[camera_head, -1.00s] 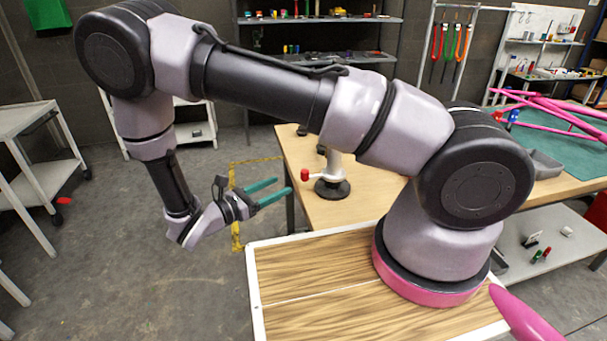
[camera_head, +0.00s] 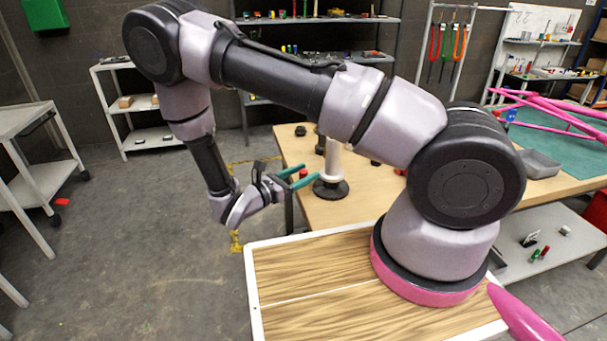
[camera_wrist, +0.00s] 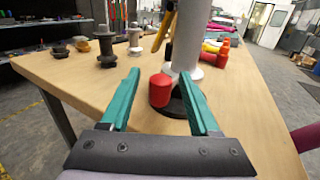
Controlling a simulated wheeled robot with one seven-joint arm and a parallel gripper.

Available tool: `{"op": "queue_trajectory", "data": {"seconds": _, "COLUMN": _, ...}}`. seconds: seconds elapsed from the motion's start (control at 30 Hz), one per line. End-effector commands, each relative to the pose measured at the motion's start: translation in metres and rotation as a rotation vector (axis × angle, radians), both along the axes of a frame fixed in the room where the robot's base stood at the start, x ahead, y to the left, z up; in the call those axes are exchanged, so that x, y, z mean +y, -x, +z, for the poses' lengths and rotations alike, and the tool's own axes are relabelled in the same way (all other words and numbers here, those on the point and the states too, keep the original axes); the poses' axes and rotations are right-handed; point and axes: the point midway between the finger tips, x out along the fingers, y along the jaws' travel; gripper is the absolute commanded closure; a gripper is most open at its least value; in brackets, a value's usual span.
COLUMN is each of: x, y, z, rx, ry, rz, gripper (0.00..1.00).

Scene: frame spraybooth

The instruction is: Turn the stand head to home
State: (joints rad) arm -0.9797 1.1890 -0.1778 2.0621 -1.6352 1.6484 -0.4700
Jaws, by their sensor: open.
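The stand has a white upright post (camera_head: 331,160) on a round black base (camera_head: 330,189) on the wooden workbench. A red knob (camera_head: 303,173) sticks out from its left side. The stand's top is hidden behind my arm in the head view and cut off in the wrist view. My gripper (camera_head: 309,175) has teal fingers, open, at the left of the post. In the wrist view, the red knob (camera_wrist: 160,90) appears between the open fingers (camera_wrist: 160,75), with the white post (camera_wrist: 190,35) just behind. I cannot tell whether the fingers touch the knob.
The workbench (camera_head: 375,200) holds several dark and grey spool-like parts (camera_wrist: 104,45) at the left in the wrist view. Red and orange parts (camera_wrist: 215,52) lie behind the post. A green mat (camera_head: 560,150) and a grey tray (camera_head: 541,163) lie at the right.

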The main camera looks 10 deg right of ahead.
Motion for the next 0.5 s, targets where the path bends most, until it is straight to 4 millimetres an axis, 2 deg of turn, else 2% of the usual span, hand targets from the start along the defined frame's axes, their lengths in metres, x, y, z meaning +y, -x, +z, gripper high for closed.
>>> {"op": "queue_trajectory", "data": {"seconds": 0.07, "x": 0.0001, "y": 0.0000, "z": 0.0000, "rx": 0.000, "ry": 0.000, "rz": 0.000, "gripper": 0.38}}
{"op": "queue_trajectory", "data": {"seconds": 0.1, "x": 0.0002, "y": 0.0001, "z": 0.0000, "rx": 0.000, "ry": 0.000, "rz": 0.000, "gripper": 0.42}}
{"op": "queue_trajectory", "data": {"seconds": 0.17, "x": 0.0003, "y": 0.0001, "z": -0.0001, "rx": 0.000, "ry": 0.000, "rz": 0.000, "gripper": 0.65}}
{"op": "queue_trajectory", "data": {"seconds": 0.2, "x": 0.0003, "y": 0.0001, "z": -0.0001, "rx": 0.000, "ry": 0.000, "rz": 0.000, "gripper": 0.80}}
{"op": "queue_trajectory", "data": {"seconds": 0.27, "x": 0.0004, "y": 0.0002, "z": -0.0001, "rx": 0.000, "ry": 0.000, "rz": 0.000, "gripper": 1.00}}
{"op": "queue_trajectory", "data": {"seconds": 0.5, "x": 0.0006, "y": 0.0002, "z": -0.0001, "rx": 0.000, "ry": -0.001, "rz": 0.000, "gripper": 1.00}}
